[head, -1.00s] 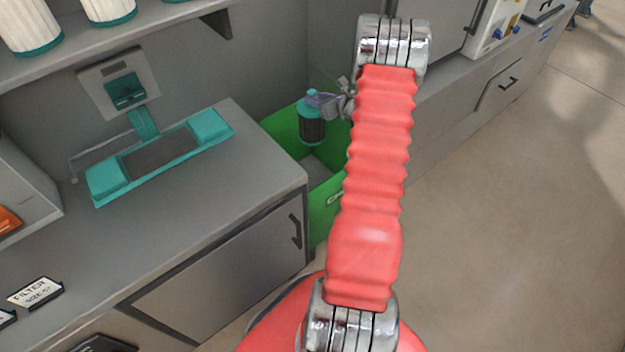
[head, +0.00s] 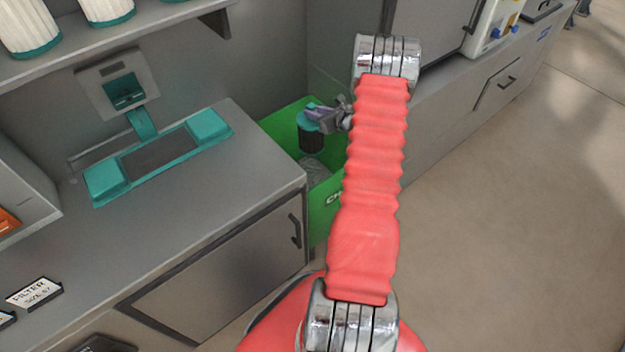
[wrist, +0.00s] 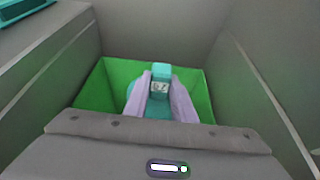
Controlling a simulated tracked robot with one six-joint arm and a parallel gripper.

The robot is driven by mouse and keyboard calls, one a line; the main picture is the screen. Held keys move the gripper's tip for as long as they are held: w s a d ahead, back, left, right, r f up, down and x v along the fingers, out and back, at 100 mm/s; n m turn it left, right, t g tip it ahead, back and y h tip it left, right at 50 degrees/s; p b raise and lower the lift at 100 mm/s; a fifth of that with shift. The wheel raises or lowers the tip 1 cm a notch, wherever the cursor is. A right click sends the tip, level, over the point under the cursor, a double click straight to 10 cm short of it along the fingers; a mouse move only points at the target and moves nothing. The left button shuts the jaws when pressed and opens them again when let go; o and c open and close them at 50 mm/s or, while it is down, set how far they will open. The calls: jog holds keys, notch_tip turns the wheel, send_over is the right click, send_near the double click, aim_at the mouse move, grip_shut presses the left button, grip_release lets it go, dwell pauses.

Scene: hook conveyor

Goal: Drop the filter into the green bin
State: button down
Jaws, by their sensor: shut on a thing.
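The filter (head: 312,142) has a dark ribbed body and a teal cap. My gripper (head: 314,112) is shut on it by the cap and holds it over the opening of the green bin (head: 325,205). In the wrist view, the two pale fingers of my gripper (wrist: 159,76) close on the teal cap of the filter (wrist: 160,70), with the green bin (wrist: 195,88) around and below it. The filter's lower body is hidden in the wrist view. I cannot tell how far it reaches below the rim.
The bin stands in a gap between the grey counter (head: 225,190) on the left and cabinets (head: 440,130) on the right. A teal-ended fixture (head: 160,155) sits on the counter. White filters (head: 105,8) stand on a shelf above. The floor at right is clear.

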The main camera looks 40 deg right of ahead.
jog(key=c, duration=1.4)
grip_release()
jog(key=v, duration=1.3)
jog(key=shift+s, duration=0.4)
jog(key=shift+a+r, duration=0.15)
